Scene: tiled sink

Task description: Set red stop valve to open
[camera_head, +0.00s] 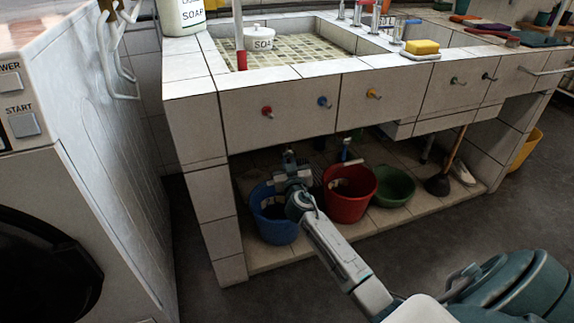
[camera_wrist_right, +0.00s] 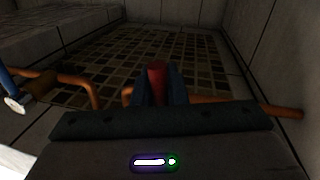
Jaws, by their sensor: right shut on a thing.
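In the right wrist view, the red stop valve (camera_wrist_right: 157,72) shows as a red handle between the two dark fingers of my right gripper (camera_wrist_right: 160,88). The fingers are closed on it. A copper pipe (camera_wrist_right: 283,112) runs out to the right of the fingers. In the head view, my right gripper (camera_head: 290,162) reaches under the tiled sink counter, above the blue bucket. The red valve is hidden there behind the gripper and counter. How far the handle is turned cannot be told. My left gripper is not in view.
A blue fitting (camera_wrist_right: 8,88) with another copper pipe (camera_wrist_right: 70,84) is at the left of the wrist view. Below the counter stand a blue bucket (camera_head: 272,222), a red bucket (camera_head: 348,205) and a green basin (camera_head: 393,190). Colored knobs, including a red one (camera_head: 267,112), line the counter front.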

